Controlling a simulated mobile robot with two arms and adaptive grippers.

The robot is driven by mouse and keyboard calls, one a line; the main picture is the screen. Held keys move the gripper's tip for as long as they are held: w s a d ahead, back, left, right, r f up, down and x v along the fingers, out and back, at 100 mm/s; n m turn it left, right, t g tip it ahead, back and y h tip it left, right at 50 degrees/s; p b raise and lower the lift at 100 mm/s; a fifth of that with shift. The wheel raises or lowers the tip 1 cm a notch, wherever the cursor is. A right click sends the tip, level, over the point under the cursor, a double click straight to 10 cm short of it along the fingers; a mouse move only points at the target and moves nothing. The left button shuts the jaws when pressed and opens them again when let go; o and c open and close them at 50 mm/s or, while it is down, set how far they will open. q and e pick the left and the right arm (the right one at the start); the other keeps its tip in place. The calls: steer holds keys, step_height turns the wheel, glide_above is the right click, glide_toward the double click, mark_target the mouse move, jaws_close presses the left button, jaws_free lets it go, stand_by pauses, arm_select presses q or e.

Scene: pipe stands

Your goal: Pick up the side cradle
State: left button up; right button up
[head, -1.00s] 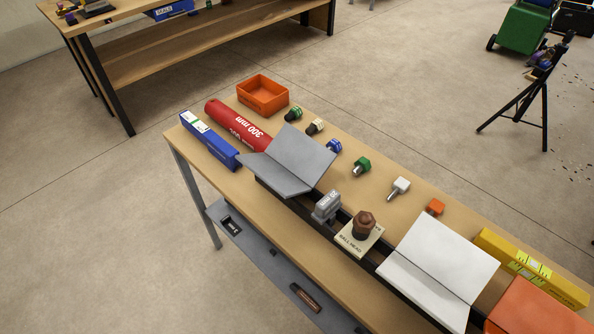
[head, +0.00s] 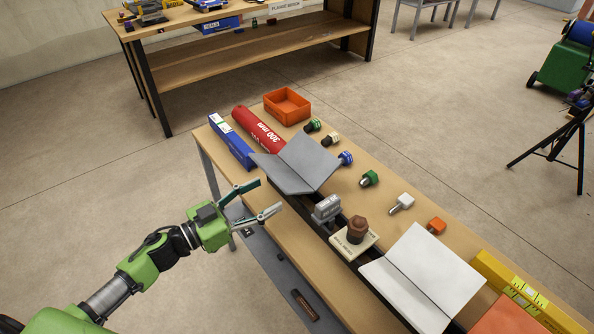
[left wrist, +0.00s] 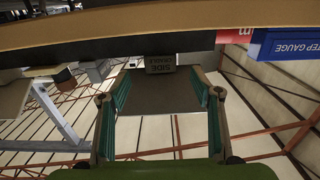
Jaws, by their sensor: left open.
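My left gripper (head: 270,196) is open and empty beside the table's near long edge in the head view. In the left wrist view its two green-padded fingers (left wrist: 160,82) stand apart, with the cradle beyond and between the tips. My right gripper is not in view.
The tabletop edge (left wrist: 150,40) runs above the fingers. On the table are a blue gauge box (head: 231,141), a red tube (head: 257,130), a grey V-shaped plate (head: 297,164) and a white one (head: 420,278). A brown item (head: 304,304) lies further along the shelf.

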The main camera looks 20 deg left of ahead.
mark_target(295, 179)
arm_select(q)
steer(key=x, duration=1)
steer(key=shift+w+d+p, duration=0.1)
steer(key=shift+p, duration=0.25)
steer(key=c, duration=1.7)
jaws_close()
